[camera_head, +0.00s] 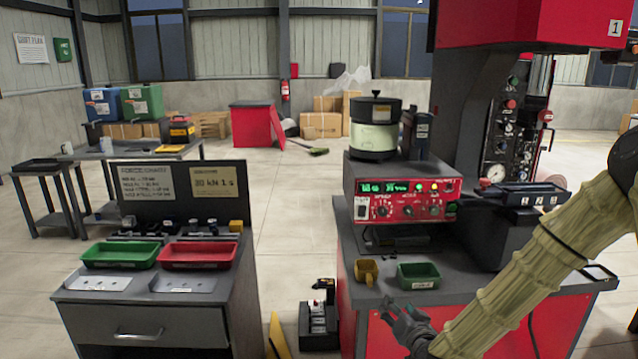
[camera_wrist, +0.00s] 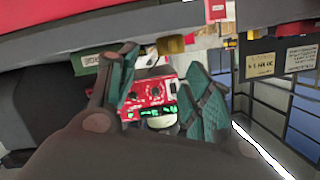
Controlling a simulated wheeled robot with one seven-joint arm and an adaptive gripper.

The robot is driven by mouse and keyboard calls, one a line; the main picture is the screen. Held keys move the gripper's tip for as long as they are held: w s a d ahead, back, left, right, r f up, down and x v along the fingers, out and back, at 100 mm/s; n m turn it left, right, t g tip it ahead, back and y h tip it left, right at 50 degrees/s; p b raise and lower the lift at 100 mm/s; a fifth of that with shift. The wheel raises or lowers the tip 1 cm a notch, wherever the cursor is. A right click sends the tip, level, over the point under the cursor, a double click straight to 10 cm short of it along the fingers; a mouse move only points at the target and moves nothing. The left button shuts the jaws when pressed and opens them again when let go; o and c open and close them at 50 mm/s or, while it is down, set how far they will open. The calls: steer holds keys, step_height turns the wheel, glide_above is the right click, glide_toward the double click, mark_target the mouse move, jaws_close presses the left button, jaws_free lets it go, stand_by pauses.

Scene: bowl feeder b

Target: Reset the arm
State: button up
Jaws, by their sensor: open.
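My arm comes in from the right in the head view, in a tan sleeve, and slants down to the left. My gripper (camera_head: 404,318) is in front of the red workbench (camera_head: 456,335), below its top. In the wrist view my gripper (camera_wrist: 165,90) shows two green-padded fingers spread apart with nothing between them. Beyond the fingers is the red control box (camera_wrist: 152,92) with green displays, which also stands on the bench in the head view (camera_head: 408,192).
A bowl feeder (camera_head: 375,125) sits on the control box. On the left cabinet are a green tray (camera_head: 119,255) and a red tray (camera_head: 197,255).

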steer(key=s+a+f+n+g, duration=0.2)
steer(key=s+f+g, duration=0.5)
steer(key=s+f, duration=1.3)
steer(key=s+d+f+g, duration=0.1)
steer(key=s+f+g, duration=0.1)
steer(key=s, duration=0.6)
steer(key=s+d+f+n+g+h+p, duration=0.1)
steer(key=s+d+f+g, duration=0.1)
steer(key=s, duration=0.7)
steer(key=s+d+f+g, duration=0.1)
steer(key=s+f+g, duration=0.2)
steer(key=s, duration=0.6)
step_height(320, 180, down, 3)
steer(key=shift+d+r+n+g+h, duration=0.15)
steer(key=shift+n+g+h, duration=0.15)
steer(key=shift+h, duration=0.1)
stand_by(2.1)
